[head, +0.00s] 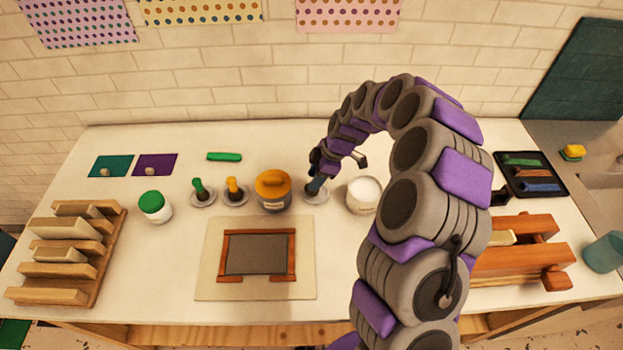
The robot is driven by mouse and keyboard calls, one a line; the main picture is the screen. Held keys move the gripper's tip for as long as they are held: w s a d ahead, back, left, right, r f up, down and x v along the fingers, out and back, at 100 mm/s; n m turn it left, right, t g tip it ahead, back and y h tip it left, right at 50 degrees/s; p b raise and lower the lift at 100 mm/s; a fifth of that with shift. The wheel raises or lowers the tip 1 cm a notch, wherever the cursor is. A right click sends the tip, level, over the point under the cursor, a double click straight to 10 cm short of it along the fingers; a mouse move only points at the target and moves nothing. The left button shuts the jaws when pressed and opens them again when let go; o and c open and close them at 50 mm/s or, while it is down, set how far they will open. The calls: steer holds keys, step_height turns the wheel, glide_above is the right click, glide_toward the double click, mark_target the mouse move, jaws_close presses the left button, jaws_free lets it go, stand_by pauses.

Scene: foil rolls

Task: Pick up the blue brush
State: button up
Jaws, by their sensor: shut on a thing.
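The blue brush (314,187) stands upright over a small round light holder (323,198) in the middle of the table. Its blue lower part shows just beneath my gripper (317,174). My gripper comes down from above and is shut on the brush's upper part, which the fingers mostly hide. I cannot tell whether the brush's foot still touches the holder.
Yellow (235,188) and green (199,188) brushes stand further left. A framed dark panel (257,254) lies in front.

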steer(key=v, duration=0.2)
steer(key=shift+r, duration=0.35)
steer(key=shift+s+d+r+p, duration=0.1)
steer(key=shift+s+d+p, duration=0.2)
steer(key=shift+s, duration=0.45)
steer(key=s+d+r+p, duration=0.1)
steer(key=s+d, duration=0.4)
steer(key=s, duration=0.7)
steer(key=shift+s+d, duration=0.2)
steer(key=shift+s, duration=0.2)
steer(key=shift+r, duration=0.1)
steer(key=shift+d, duration=0.5)
